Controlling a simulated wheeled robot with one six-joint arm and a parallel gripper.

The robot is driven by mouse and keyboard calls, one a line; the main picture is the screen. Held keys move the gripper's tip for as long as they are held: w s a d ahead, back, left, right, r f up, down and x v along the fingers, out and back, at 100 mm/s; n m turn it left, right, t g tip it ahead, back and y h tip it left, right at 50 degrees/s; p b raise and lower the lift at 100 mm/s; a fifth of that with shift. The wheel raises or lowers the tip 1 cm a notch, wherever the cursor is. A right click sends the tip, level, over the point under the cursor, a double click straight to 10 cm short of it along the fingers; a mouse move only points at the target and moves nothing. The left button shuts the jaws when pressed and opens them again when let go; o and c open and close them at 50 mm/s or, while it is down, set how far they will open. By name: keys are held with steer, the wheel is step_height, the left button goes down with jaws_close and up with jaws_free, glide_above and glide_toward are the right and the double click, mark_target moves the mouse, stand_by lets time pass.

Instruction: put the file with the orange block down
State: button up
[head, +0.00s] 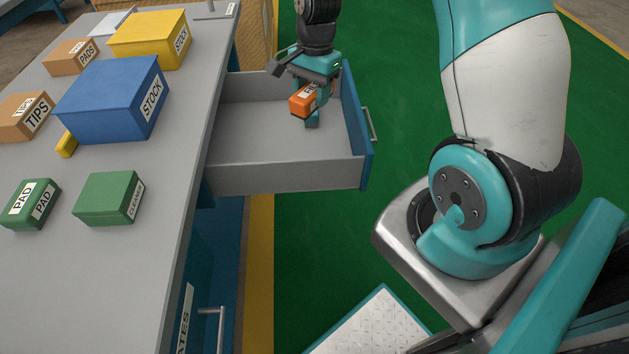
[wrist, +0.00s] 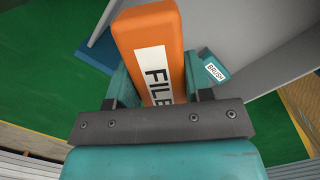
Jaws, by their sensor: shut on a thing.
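An orange block labelled FILE (wrist: 150,40), the file, is held between the two teal fingers of my gripper (wrist: 158,75) in the wrist view. In the head view the orange block (head: 303,101) hangs over the inside of an open grey drawer (head: 255,178), near its right side. My gripper (head: 313,95) is shut on it from above. I cannot tell how far the block is above the drawer floor. Part of the file is hidden by my fingers and wrist.
A teal block labelled BRUSH (wrist: 212,68) is close beside my right finger in the wrist view. The drawer's left and front floor is clear. The grey worktop (head: 95,270) to the left holds a blue STOCK box (head: 105,105), a yellow STOCK box (head: 145,40) and several smaller boxes.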

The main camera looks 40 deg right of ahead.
steer(key=shift+d+f+m+b, duration=0.35)
steer(key=shift+f+m+b, duration=0.1)
steer(key=shift+m, duration=0.15)
step_height(320, 180, down, 20)
steer(key=shift+r+b, duration=0.25)
steer(key=shift+b, duration=0.6)
steer(key=shift+f, duration=0.1)
steer(key=o, duration=1)
steer(key=shift+o, duration=0.2)
